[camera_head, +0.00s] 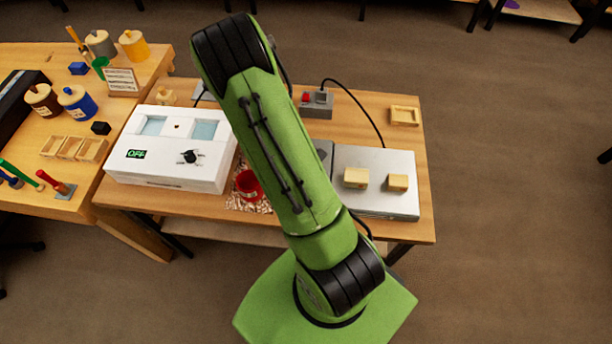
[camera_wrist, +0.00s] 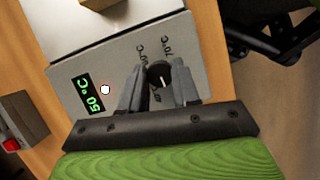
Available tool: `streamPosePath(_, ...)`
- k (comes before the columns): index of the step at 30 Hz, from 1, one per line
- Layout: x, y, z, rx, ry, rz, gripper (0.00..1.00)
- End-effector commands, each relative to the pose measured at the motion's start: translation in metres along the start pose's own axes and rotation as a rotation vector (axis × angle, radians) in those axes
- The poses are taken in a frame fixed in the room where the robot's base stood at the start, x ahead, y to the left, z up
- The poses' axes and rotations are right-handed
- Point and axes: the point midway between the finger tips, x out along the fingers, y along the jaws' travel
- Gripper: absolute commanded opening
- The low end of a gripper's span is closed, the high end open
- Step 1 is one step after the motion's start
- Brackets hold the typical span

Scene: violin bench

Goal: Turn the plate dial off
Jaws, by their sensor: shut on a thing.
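The plate (camera_head: 372,208) is a silver slab at the right of the bench, and its edge shows at the top of the wrist view. Its grey control panel (camera_wrist: 110,65) has a green display (camera_wrist: 92,95) reading 50 °C and a small bright lamp (camera_wrist: 105,90). The plate dial (camera_wrist: 159,72) is a round black knob with a white mark. Labels near it read 70 °C and, partly covered, another temperature. My gripper (camera_wrist: 158,84) is shut on the dial, one finger on each side. In the head view my arm hides the gripper and dial.
Two wooden blocks (camera_head: 356,178) (camera_head: 398,183) sit on the plate. A white box (camera_head: 160,175) with an OFF display and its own knob stands left. A grey box with a red button (camera_head: 316,104) and a red cup (camera_head: 248,186) are near my arm.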

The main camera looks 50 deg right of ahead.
Motion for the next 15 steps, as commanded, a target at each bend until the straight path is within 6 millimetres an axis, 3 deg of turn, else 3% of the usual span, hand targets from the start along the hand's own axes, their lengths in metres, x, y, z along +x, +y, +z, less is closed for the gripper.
streamPosePath(15,0.0001,-0.0022,-0.0003,-0.329,0.002,0.137,0.0)
